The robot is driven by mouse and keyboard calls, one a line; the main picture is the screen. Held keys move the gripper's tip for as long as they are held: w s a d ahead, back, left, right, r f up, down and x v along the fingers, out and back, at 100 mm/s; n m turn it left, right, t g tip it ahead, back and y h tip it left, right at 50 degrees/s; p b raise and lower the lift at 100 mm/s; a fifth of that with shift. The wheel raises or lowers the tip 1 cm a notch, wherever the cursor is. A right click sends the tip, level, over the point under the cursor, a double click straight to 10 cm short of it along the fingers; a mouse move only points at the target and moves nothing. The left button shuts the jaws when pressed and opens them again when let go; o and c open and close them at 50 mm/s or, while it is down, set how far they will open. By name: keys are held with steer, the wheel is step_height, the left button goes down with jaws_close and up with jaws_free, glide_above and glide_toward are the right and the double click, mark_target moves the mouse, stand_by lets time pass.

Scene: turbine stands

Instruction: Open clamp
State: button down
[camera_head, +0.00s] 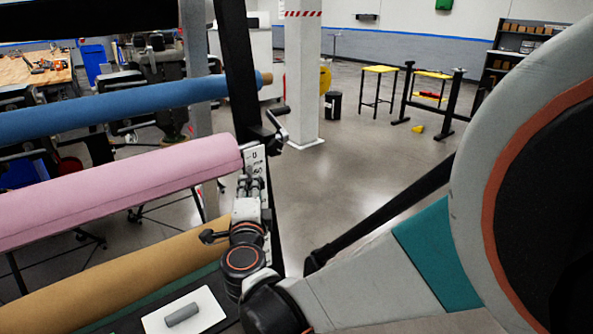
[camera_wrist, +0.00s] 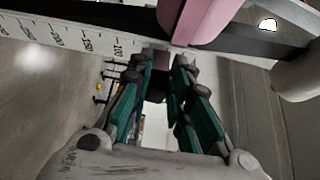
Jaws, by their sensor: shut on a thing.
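In the wrist view my gripper (camera_wrist: 161,65) has its two green-sided fingers brought close around a small dark piece (camera_wrist: 157,58), seemingly part of the clamp, just below the ruled white rail (camera_wrist: 70,38). The pink roll (camera_wrist: 198,20) ends right above the fingertips. In the head view my gripper (camera_head: 250,186) reaches up to the end of the pink roll (camera_head: 120,190) beside the dark upright post. The fingers and my wrist hide most of the clamp there, so its lever position cannot be told. Another dark clamp with a lever (camera_head: 277,132) sits higher on the post.
A blue roll (camera_head: 120,107) lies above the pink one and a tan roll (camera_head: 130,275) below. A white plate with a grey cylinder (camera_head: 182,315) is at the bottom. A white column (camera_head: 302,75) stands behind. Open floor (camera_head: 350,170) lies to the right.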

steer(key=shift+a+r, duration=0.1)
steer(key=shift+a, duration=0.5)
steer(key=c, duration=1.5)
jaws_free()
steer(key=shift+a, duration=0.1)
steer(key=shift+d, duration=0.3)
